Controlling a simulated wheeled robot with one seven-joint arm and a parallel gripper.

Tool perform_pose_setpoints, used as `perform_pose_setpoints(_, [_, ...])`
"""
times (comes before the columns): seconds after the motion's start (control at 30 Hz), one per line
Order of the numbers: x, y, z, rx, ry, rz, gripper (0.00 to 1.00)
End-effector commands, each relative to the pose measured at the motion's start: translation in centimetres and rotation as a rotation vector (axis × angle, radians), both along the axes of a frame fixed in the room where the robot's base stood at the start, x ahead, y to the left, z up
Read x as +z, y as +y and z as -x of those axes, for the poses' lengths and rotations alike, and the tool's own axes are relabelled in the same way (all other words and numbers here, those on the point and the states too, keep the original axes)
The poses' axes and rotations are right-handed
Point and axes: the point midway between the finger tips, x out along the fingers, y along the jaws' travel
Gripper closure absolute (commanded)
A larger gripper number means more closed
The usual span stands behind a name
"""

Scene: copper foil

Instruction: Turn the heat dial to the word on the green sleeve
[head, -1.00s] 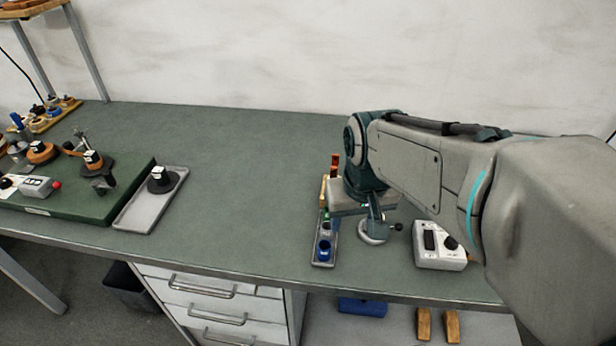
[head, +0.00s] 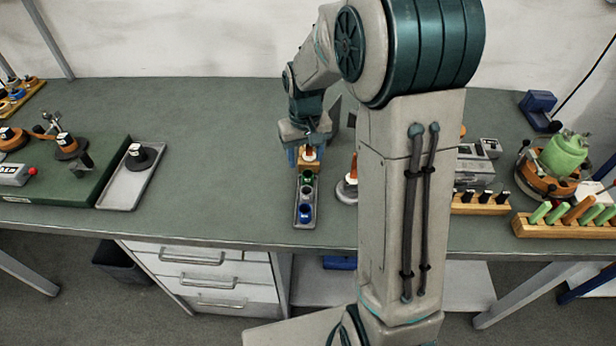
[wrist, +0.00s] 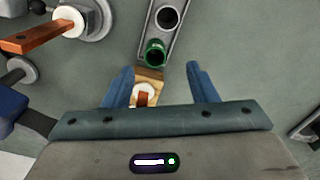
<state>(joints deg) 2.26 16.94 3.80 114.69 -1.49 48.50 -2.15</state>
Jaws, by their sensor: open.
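A green sleeve (head: 307,178) stands in a narrow grey tray (head: 297,222) with a blue sleeve (head: 304,211) nearer the front edge. The green sleeve also shows in the wrist view (wrist: 155,53); no word on it is legible. My gripper (wrist: 160,80) is open and points down over a small wooden block (wrist: 150,76) with a white and copper-coloured piece (wrist: 144,93) on it, between and below the fingers. The green sleeve is just beyond the fingertips. I cannot make out the heat dial; my arm hides part of the bench.
Racks of black-topped pieces (head: 480,203) and green sticks (head: 570,222), and a green pot (head: 565,153), are at right. The bench middle-left is clear.

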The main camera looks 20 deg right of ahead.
Motion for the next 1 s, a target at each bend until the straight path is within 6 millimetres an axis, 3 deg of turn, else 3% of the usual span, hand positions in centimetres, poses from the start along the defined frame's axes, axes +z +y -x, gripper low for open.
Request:
perform_pose_setpoints(0.1, [-1.9,0.0,0.0,-0.001,0.003,0.0,0.48])
perform_pose_setpoints(0.37, [-3.6,-0.2,0.0,-0.001,0.001,0.0,0.48])
perform_pose_setpoints(0.7, [-7.8,-0.7,-0.2,0.0,0.002,-0.001,0.48])
perform_pose_setpoints(1.0, [-8.2,-0.7,-0.2,0.0,-0.002,0.0,0.48])
